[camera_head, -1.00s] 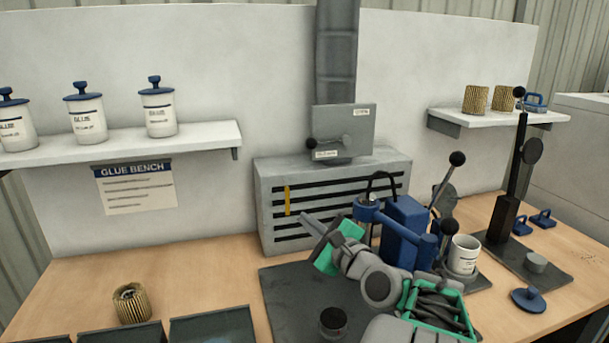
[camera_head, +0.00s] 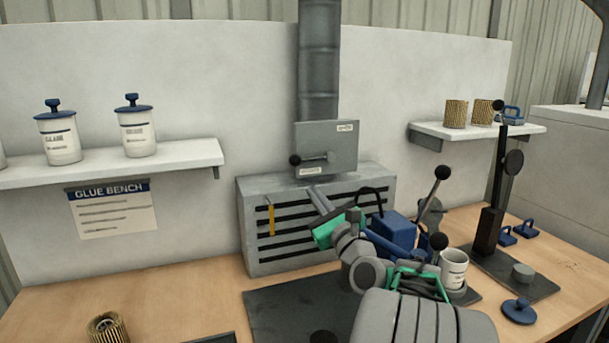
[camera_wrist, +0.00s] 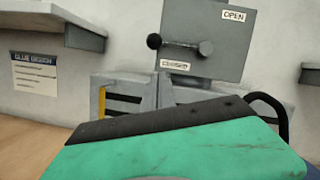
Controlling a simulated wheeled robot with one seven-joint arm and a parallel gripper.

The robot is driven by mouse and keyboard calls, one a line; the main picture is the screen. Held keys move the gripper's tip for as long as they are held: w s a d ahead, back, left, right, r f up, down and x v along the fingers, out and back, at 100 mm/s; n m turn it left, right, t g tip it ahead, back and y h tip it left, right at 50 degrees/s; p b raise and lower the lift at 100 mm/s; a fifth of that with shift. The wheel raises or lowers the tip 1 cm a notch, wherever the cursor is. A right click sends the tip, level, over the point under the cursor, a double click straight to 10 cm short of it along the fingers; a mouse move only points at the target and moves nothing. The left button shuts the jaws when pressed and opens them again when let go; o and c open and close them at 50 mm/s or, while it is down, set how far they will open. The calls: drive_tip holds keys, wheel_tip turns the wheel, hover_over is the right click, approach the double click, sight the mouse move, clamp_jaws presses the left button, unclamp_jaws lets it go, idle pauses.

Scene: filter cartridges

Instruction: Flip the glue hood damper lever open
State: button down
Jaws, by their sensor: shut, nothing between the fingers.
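The damper lever (camera_head: 312,159) is on a grey plate (camera_head: 343,140) on the front of the duct above the glue hood (camera_head: 250,230). Its black ball knob (camera_head: 295,160) points left, about level. In the wrist view the lever (camera_wrist: 178,43) lies between an OPEN label (camera_wrist: 233,15) at upper right and a CLOSED label (camera_wrist: 175,65) below. My gripper (camera_head: 314,192) is shut and empty, its tips below the lever and apart from it. In the wrist view my green gripper body fills the bottom and hides the lower hood.
A blue machine (camera_head: 392,231) with a black-knobbed handle (camera_head: 442,172) stands right of my arm, beside a white cup (camera_head: 453,266). A black stand (camera_head: 493,205) is farther right. Shelves with glue pots (camera_head: 137,130) and filters (camera_head: 456,113) flank the hood.

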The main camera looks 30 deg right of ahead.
sight(313, 158)
drive_tip(key=w+r, duration=0.2)
drive_tip(key=w+r+p, duration=0.1)
drive_tip(key=w+r, duration=0.1)
drive_tip(key=shift+a, duration=0.25)
